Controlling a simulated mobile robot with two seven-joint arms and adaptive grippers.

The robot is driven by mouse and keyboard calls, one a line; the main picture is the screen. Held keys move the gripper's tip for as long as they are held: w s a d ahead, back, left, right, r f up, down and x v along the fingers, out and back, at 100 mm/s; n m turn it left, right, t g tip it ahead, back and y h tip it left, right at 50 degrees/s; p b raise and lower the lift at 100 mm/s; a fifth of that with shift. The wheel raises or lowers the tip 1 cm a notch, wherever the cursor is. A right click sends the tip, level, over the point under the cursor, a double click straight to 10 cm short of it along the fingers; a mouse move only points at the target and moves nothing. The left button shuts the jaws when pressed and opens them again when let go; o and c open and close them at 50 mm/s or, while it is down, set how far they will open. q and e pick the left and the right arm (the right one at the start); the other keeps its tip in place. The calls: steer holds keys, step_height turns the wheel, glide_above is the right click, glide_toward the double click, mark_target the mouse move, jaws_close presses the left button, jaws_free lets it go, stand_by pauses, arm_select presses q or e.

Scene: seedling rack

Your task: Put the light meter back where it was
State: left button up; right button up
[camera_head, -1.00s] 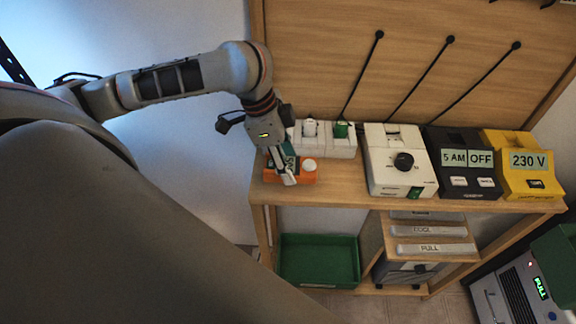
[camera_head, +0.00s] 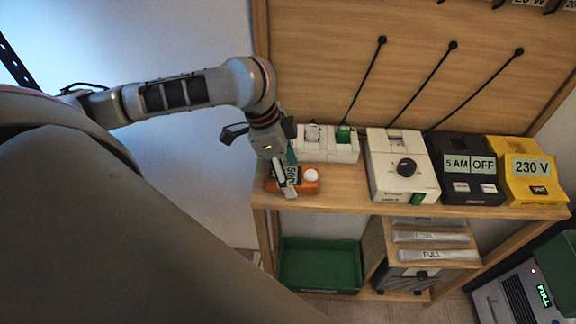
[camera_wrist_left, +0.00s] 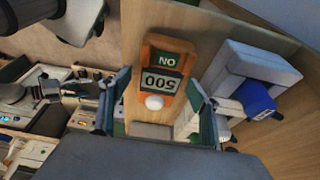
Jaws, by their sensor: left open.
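The light meter is a small orange box (camera_head: 311,187) with a white dome. It rests on the left end of the wooden shelf, in front of the white socket strip. In the left wrist view the meter (camera_wrist_left: 154,83) shows a display reading 500 and a green ON label. My left gripper (camera_head: 287,187) points down at the meter, and a finger hides part of it in the head view. In the left wrist view its fingers (camera_wrist_left: 161,107) are apart, one on each side of the meter; contact cannot be told. My right gripper is not seen.
The socket strip (camera_head: 346,153) stands close behind the meter. A white box with a black knob (camera_head: 382,182), a black unit (camera_head: 452,197) and a yellow 230 V unit (camera_head: 519,192) stand to the right. A green tray (camera_head: 318,287) lies below. Bare shelf (camera_head: 345,196) lies right of the meter.

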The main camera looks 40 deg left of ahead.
arm_select(q)
steer(key=v, duration=1.2)
stand_by(0.4)
